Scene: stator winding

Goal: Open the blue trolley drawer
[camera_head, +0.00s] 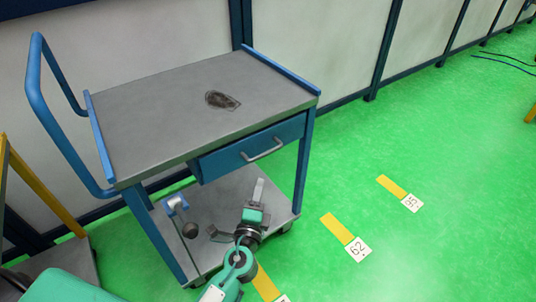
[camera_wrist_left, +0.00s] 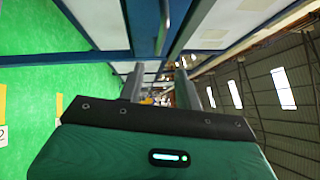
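The blue drawer (camera_head: 225,160) sits under the top of the grey and blue trolley (camera_head: 160,105) and looks closed. Its silver handle (camera_head: 264,150) runs across the front. My left gripper (camera_head: 259,186) is below and in front of the handle, apart from it, pointing up toward it. In the left wrist view, its two grey fingers (camera_wrist_left: 160,72) are spread with nothing between them. The handle (camera_wrist_left: 162,28) shows there ahead, in line with the gap between the fingers. My right gripper is in neither view.
A small blue and grey item (camera_head: 178,204) is at the lower shelf. Yellow floor marks with number cards (camera_head: 358,249) lie right of the trolley, where the green floor is open. A wall stands behind.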

